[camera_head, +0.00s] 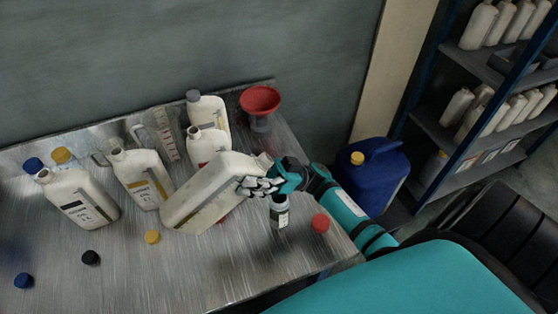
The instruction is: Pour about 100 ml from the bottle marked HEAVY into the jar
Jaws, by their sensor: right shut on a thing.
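My right gripper (262,184) is shut on a large white bottle (205,192) near its neck end. The bottle is tilted over, with its open neck toward the upper right; its label cannot be read, so I cannot tell whether it is the one marked HEAVY. A small container with a pale label (280,217), possibly the jar, stands just below my gripper; its top is partly hidden. No liquid stream shows. My left gripper is not in view.
Several white bottles (80,198) and a clear measuring jug (165,140) stand at the left and back. A red funnel (260,100) is behind. Loose caps, including a red one (320,223), lie on the metal table (190,275). A blue canister (370,178) stands beyond its right edge.

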